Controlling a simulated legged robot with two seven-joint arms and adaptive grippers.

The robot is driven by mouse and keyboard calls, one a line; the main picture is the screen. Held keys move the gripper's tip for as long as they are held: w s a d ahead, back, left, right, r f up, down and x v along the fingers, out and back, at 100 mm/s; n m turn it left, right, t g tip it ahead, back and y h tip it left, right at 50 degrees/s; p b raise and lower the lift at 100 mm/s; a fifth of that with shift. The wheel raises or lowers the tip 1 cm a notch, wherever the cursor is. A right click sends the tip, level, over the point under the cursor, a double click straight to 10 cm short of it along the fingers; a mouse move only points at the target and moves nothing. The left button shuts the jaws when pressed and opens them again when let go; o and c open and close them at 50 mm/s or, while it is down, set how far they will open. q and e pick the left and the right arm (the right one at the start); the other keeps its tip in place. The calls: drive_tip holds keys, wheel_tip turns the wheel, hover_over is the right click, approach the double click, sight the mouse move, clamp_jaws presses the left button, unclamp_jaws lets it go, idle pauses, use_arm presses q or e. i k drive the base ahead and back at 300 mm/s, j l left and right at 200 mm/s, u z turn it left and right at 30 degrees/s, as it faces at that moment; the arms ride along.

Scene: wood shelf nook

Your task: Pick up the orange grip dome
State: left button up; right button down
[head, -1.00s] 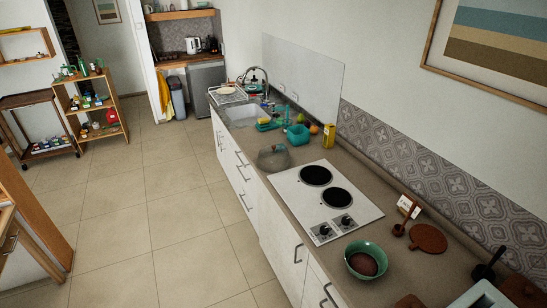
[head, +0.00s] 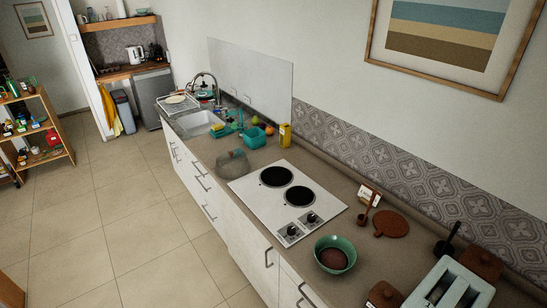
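I cannot make out a dome with an orange grip in the head view. A grey, see-through dome-like thing (head: 233,163) stands on the counter between the sink and the cooktop. It is too small to tell whether it has a grip or what colour that is. Small coloured objects on the wooden shelf (head: 62,122) at the far left are too small to name with certainty. Neither of my grippers is in view.
The long counter (head: 330,197) holds a white cooktop (head: 258,206), a green bowl (head: 335,255), a pale toaster (head: 452,285), a brown round board (head: 390,223), a teal basket (head: 254,138) and a yellow box (head: 285,135). The tiled floor (head: 100,215) left of the cabinets is clear.

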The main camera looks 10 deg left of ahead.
sight(231, 165)
drive_tip(key=i+j+z, duration=0.3)
drive_tip(key=j+z, duration=0.25)
drive_tip(key=j, duration=0.2)
drive_tip(key=i+j+z, duration=0.1)
drive_tip(key=j+z, duration=0.2)
drive_tip(key=j, duration=0.15)
drive_tip(key=j+z, duration=0.25)
drive_tip(key=j, duration=0.2)
drive_tip(key=i, duration=0.05)
